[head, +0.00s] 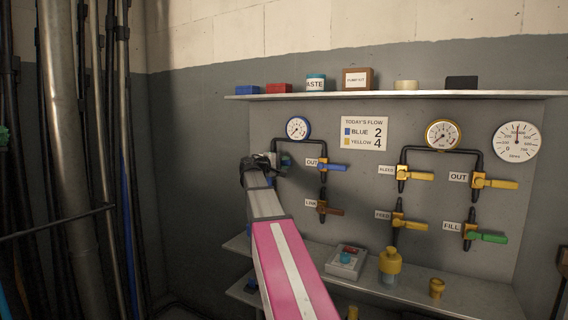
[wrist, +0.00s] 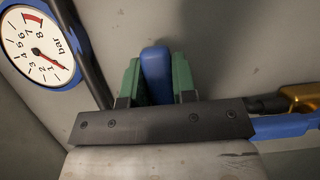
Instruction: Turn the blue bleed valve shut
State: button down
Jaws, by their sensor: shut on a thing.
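The blue bleed valve's handle (wrist: 157,72) stands upright in the wrist view, between the green fingers of my gripper (wrist: 156,84). The fingers are shut on it, one on each side. In the head view my gripper (head: 284,160) is at the left end of the blue gauge's pipework. My wrist and arm there hide the bleed valve's body and any label. The handle's angle relative to its pipe cannot be made out.
The blue OUT valve (head: 331,167) lies just right of my gripper, its handle pointing right. The blue-rimmed gauge (head: 298,128) is above; its needle reads near 1 in the wrist view (wrist: 40,45). Yellow-line valves are farther right. A shelf (head: 420,95) runs overhead.

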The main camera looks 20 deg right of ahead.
jog(key=shift+f, duration=0.1)
jog(key=c, duration=0.9)
grip_release()
jog(key=v, duration=1.1)
jog(key=shift+s, duration=0.1)
